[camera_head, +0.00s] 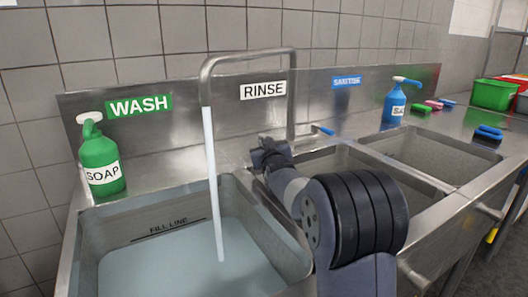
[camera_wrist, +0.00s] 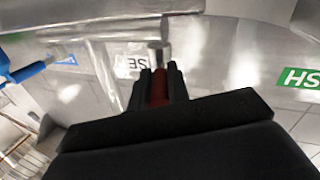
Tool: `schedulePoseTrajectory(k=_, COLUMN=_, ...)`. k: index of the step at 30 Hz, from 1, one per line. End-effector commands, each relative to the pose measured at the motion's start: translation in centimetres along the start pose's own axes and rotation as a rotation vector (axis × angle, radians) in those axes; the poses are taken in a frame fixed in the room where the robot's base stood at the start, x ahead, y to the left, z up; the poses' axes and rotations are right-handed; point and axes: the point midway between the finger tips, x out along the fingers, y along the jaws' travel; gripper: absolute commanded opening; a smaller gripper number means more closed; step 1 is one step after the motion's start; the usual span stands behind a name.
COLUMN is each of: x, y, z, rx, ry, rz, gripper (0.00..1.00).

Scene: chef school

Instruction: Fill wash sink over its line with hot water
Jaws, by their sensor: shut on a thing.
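The wash sink (camera_head: 85,262), under the green WASH sign (camera_head: 138,105), holds grey-blue water (camera_head: 185,262). The black fill line (camera_head: 168,228) on its back wall shows just above the water surface. The faucet spout (camera_head: 245,54) arches over this sink, and a water stream (camera_head: 211,160) runs from it into the water. My gripper (camera_head: 268,152) is at the faucet base, between the wash and rinse sinks. In the wrist view my gripper (camera_wrist: 158,82) is shut on a red handle (camera_wrist: 160,88). A blue handle (camera_head: 322,129) sticks out to the right and also shows in the wrist view (camera_wrist: 22,73).
A green soap bottle (camera_head: 99,160) stands at the wash sink's back left corner. The rinse sink (camera_head: 345,160) and sanitise sink (camera_head: 430,150) look empty. A blue sanitiser bottle (camera_head: 395,102), brushes (camera_head: 488,133) and a green bin (camera_head: 490,94) stand to the right.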

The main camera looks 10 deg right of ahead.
Motion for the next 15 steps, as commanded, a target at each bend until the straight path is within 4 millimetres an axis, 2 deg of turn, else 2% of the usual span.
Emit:
schedulePoseTrajectory(k=9, x=0.02, y=0.07, z=-0.32, rx=0.0, ry=0.005, rz=0.002, gripper=0.0)
schedulePoseTrajectory(k=10, x=0.02, y=0.07, z=-0.32, rx=0.0, ry=0.005, rz=0.002, gripper=0.18)
schedulePoseTrajectory(k=15, x=0.01, y=0.03, z=-0.2, rx=0.0, ry=0.003, rz=0.002, gripper=0.32)
